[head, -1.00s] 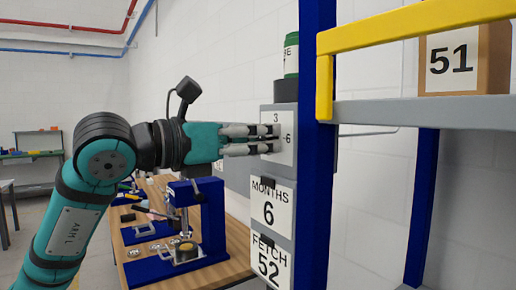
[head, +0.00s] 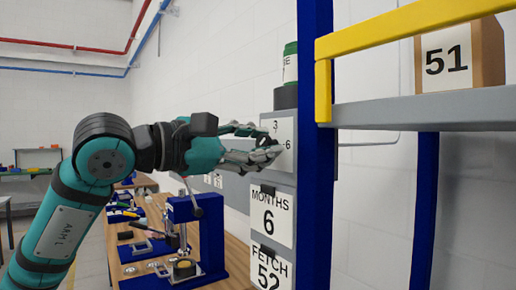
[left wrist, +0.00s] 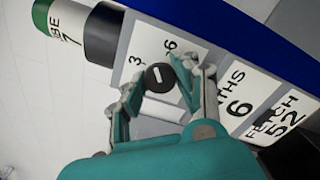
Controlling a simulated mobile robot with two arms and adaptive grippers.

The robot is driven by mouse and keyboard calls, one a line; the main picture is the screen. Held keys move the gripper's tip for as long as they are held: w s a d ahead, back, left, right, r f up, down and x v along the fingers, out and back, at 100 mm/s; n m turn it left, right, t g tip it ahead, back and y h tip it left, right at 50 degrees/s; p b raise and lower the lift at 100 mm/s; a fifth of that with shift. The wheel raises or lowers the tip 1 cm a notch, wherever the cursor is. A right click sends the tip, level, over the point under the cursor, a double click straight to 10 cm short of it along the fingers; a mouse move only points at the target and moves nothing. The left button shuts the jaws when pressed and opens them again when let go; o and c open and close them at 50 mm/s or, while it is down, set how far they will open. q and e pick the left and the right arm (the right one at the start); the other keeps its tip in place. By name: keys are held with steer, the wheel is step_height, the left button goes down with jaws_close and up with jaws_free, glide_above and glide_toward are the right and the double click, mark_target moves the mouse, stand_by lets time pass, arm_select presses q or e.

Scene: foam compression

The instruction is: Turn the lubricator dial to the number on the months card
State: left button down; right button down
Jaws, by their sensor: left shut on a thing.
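The months card (head: 272,215) reads 6 on the grey panel in the head view; it also shows in the left wrist view (left wrist: 240,103). Above it is the white dial plate (head: 287,130) with 3 at the top and 6 at the right. The round black dial (left wrist: 159,77) has a white mark, which lies roughly between 3 and 6 in the left wrist view; its exact pointing end is unclear. My left gripper (head: 274,150) is shut on the dial, one finger on each side (left wrist: 162,90). In the head view the fingers hide the dial. My right gripper is out of view.
A green and black canister (head: 287,90) stands above the plate. A fetch card (head: 270,268) reading 52 hangs below. A blue post (head: 317,190) and a yellow-edged shelf (head: 430,110) with a box marked 51 (head: 470,55) stand close at right. A bench (head: 235,255) holds a blue press.

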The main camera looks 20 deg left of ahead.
arm_select(q)
steer(key=shift+d+f+m, duration=0.1)
steer(key=shift+m, duration=1.75)
steer(key=shift+f+m, duration=0.1)
steer(key=shift+m, duration=1.75)
steer(key=c, duration=0.9)
jaws_free()
steer(key=shift+r, duration=0.1)
steer(key=shift+c, duration=0.2)
steer(key=v, duration=1.2)
